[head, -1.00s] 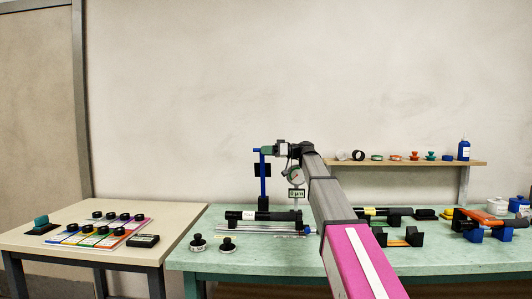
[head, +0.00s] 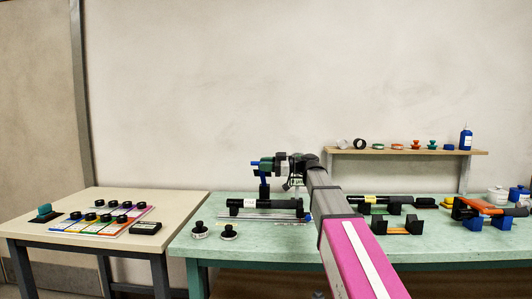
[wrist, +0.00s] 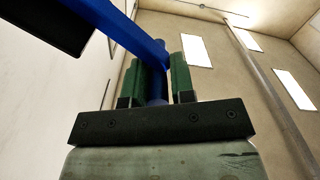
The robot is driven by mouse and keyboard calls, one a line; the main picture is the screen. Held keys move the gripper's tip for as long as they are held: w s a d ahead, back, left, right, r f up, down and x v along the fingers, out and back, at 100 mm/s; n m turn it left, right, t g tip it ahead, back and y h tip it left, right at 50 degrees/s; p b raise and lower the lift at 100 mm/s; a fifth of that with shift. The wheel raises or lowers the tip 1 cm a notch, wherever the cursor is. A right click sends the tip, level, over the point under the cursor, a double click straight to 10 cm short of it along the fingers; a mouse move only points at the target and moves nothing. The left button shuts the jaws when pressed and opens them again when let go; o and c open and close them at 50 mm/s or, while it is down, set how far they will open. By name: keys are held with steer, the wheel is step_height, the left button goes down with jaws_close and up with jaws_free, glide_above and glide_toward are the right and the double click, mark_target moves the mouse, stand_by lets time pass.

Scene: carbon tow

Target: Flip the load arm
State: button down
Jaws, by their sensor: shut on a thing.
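The blue load arm (head: 255,164) shows at the back of the green bench, partly hidden by my gripper (head: 267,164). In the wrist view, the green fingers of my gripper (wrist: 158,72) are shut around a round blue handle (wrist: 156,88). A flat blue bar (wrist: 122,30) runs from this handle up to the left, beside a dark block (wrist: 50,18). The lower end of the load arm and its pivot are hard to make out in the head view.
A black cylinder on a rail (head: 262,205) lies below my gripper. Two black knobbed weights (head: 200,231) stand at the bench's front left. A shelf (head: 410,152) with small items is at the back right. The cream table (head: 70,203) holds colored cards.

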steer(key=s+f+n, duration=0.2)
steer(key=s+f, duration=0.3)
steer(key=f, duration=0.6)
steer(key=shift+f+n, duration=0.3)
steer(key=c, duration=1.1)
jaws_free()
steer(key=shift+o, duration=0.2)
steer(key=d, duration=0.7)
steer(key=shift+d, duration=0.2)
